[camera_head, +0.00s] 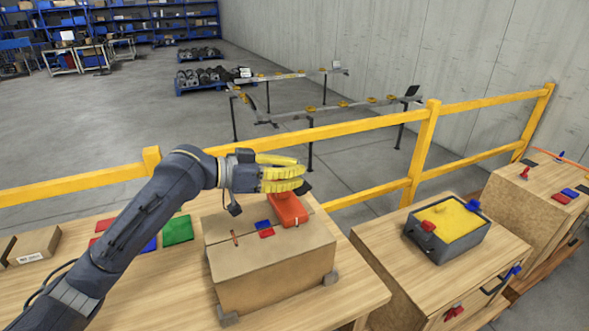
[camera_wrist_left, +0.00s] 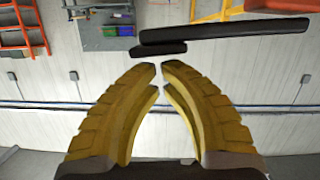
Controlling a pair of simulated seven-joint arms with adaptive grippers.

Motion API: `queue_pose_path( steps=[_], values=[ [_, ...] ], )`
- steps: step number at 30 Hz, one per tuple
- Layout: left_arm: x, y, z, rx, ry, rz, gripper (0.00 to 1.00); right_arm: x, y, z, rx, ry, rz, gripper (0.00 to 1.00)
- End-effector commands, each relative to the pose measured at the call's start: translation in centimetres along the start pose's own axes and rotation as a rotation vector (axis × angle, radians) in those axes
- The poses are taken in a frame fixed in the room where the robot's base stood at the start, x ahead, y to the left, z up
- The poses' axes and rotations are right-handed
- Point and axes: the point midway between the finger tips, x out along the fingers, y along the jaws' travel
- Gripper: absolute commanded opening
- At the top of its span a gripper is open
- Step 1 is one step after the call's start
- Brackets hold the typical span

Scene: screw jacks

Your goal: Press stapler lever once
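A red-orange body (camera_head: 288,209), apparently the stapler, stands on the cardboard box (camera_head: 275,275). A black piece (camera_head: 305,188) shows at its top right, partly behind my fingers; I cannot tell whether it is the lever. My left gripper (camera_head: 302,178) is just above the red body, its yellow fingers pointing right. I cannot tell whether they touch it. In the left wrist view the fingertips (camera_wrist_left: 159,66) nearly meet, with nothing between them. Black bars (camera_wrist_left: 225,32) lie just beyond the tips; what they belong to is unclear. My right gripper is not in view.
Small blue (camera_head: 263,224) and red (camera_head: 266,233) pieces lie on the box top. A grey bin with a yellow top (camera_head: 450,217) stands on a wooden bench to the right. A yellow railing (camera_head: 370,125) runs behind the tables. A green piece (camera_head: 178,229) lies left of the box.

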Motion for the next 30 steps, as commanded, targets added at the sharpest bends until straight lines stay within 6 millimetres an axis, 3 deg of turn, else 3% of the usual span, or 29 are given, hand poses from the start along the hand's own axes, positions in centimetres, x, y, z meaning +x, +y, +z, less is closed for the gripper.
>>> queue_pose_path(
  steps=[8,21,30],
  values=[
    [0.0,0.0,0.1,0.007,-0.001,-0.002,0.00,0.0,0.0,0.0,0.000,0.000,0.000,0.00],
    [1.3,1.0,5.1,0.348,-0.003,-0.086,0.00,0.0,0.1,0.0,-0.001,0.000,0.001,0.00],
    [1.5,0.9,6.1,0.424,-0.002,-0.106,0.00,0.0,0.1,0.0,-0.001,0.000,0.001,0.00]
  ],
)
